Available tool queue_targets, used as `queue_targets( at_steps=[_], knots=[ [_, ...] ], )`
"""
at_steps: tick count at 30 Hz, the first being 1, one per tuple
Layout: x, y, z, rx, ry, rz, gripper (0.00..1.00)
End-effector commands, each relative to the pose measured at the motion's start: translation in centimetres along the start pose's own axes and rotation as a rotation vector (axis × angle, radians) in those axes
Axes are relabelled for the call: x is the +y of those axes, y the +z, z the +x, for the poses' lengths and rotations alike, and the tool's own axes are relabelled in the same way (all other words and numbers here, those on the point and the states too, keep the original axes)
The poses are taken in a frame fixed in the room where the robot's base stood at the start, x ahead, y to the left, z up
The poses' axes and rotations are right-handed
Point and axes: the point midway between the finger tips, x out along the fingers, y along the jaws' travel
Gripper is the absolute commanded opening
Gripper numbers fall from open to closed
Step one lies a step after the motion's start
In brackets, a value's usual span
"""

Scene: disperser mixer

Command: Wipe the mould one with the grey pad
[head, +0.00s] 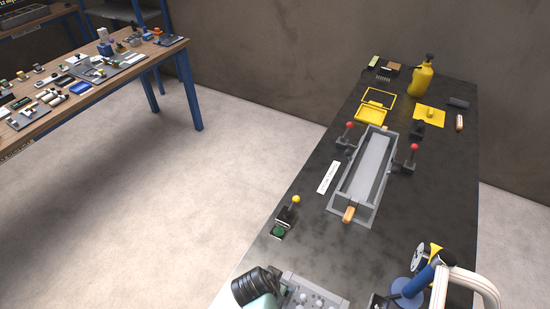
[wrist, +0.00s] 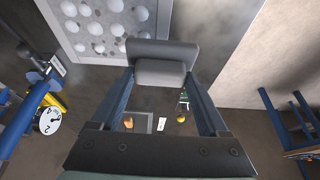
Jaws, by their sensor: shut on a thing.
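My gripper (wrist: 162,75) is shut on the grey pad (wrist: 160,50), a dark grey block held across the tips of its blue fingers. A light grey tray with rounded pale cavities or domes (wrist: 85,30), which looks like the mould, lies beyond the pad at the upper left of the wrist view. The pad overlaps its edge in the picture; I cannot tell whether they touch. The mould also shows at the bottom of the head view (head: 321,293), partly cut off. The pad and fingertips cannot be made out in the head view.
On the dark bench (head: 300,222) are a grey trough frame (head: 365,175) with wooden handles, a yellow-knobbed lever (head: 290,210), red-knobbed levers and a yellow bottle (head: 423,77). A blue and white apparatus with a gauge (head: 418,257) stands right of the mould. A cluttered wooden table (head: 100,80) stands at left.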

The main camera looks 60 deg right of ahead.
Motion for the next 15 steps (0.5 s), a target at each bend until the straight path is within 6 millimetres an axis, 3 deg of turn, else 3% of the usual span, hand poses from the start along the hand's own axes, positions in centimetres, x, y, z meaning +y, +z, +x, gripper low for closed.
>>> queue_targets(
  at_steps=[6, 15],
  knots=[
    [-0.2, -1.5, -1.8, 0.0, -0.001, -0.002, 0.26],
    [-0.2, -1.7, -2.0, 0.0, -0.002, -0.004, 0.26]
  ],
)
